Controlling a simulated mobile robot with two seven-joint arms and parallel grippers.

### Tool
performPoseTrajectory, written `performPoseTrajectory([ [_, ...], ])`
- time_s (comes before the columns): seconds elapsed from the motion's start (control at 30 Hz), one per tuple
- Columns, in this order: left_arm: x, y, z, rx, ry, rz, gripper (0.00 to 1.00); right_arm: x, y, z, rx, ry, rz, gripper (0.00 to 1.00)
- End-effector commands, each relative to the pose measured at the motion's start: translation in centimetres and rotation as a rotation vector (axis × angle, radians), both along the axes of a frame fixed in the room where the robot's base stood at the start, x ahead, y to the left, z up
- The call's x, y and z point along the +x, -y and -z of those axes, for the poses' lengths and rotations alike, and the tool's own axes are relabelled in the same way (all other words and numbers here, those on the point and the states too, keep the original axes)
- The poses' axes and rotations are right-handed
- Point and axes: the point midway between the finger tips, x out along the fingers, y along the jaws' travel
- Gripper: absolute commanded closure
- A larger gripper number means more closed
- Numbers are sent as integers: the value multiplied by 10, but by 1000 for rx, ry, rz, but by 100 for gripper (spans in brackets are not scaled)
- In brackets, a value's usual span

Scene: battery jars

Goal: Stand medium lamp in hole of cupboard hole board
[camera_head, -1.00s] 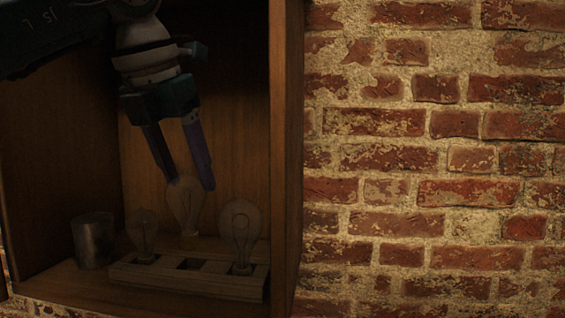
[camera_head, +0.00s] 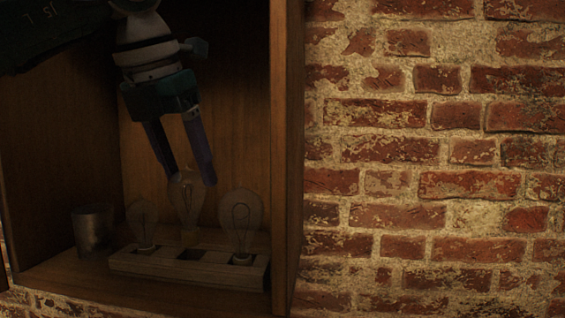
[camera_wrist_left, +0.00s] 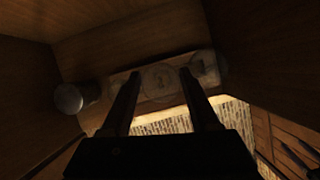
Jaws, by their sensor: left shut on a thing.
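My left gripper (camera_head: 192,182) is shut on a clear glass lamp (camera_head: 188,204), which hangs upright with its base down. The lamp's size looks between the two others, so it appears to be the medium lamp. The pale wooden hole board (camera_head: 190,270) lies on the cupboard floor. A smaller lamp (camera_head: 141,218) stands in its left end and a larger lamp (camera_head: 240,222) in its right end. The held lamp's base shows near the board's back edge, above the empty middle holes; I cannot tell whether it touches. In the left wrist view the fingers (camera_wrist_left: 160,76) straddle the lamp. My right gripper is not seen.
A metal cup (camera_head: 93,232) stands left of the board; it also shows in the left wrist view (camera_wrist_left: 69,98). The cupboard's right side wall (camera_head: 287,150) stands close to the larger lamp. A brick wall (camera_head: 430,160) is outside. The cupboard is dark.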

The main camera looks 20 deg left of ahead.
Motion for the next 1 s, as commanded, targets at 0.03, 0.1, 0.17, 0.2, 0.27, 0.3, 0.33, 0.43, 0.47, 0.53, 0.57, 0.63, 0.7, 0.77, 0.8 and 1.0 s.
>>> performPoseTrajectory([
  [0.03,0,0,2,0,0,-1,100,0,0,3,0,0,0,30],
  [0.1,0,0,4,0,0,-1,100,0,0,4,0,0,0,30],
  [0.17,0,0,5,0,0,-1,100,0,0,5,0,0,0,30],
  [0.2,0,0,5,0,0,-1,100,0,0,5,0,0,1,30],
  [0.27,0,0,5,0,0,-1,100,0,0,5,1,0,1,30],
  [0.3,0,0,5,0,0,-1,100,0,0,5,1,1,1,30],
  [0.33,0,0,5,0,0,-1,100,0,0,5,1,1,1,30],
  [0.43,0,0,5,0,1,0,100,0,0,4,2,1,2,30],
  [0.47,0,0,5,0,0,0,100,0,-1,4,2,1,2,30],
  [0.53,0,0,5,0,1,0,100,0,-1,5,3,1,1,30],
  [0.57,0,0,5,0,0,0,100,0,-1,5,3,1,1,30],
  [0.63,0,0,6,0,1,0,100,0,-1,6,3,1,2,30],
  [0.7,0,0,8,0,0,0,100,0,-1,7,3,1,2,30],
  [0.77,0,0,10,0,0,0,100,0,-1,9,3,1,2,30],
  [0.8,0,0,11,0,0,0,100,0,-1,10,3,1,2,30],
  [1.0,0,0,16,0,0,0,100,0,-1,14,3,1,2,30],
])
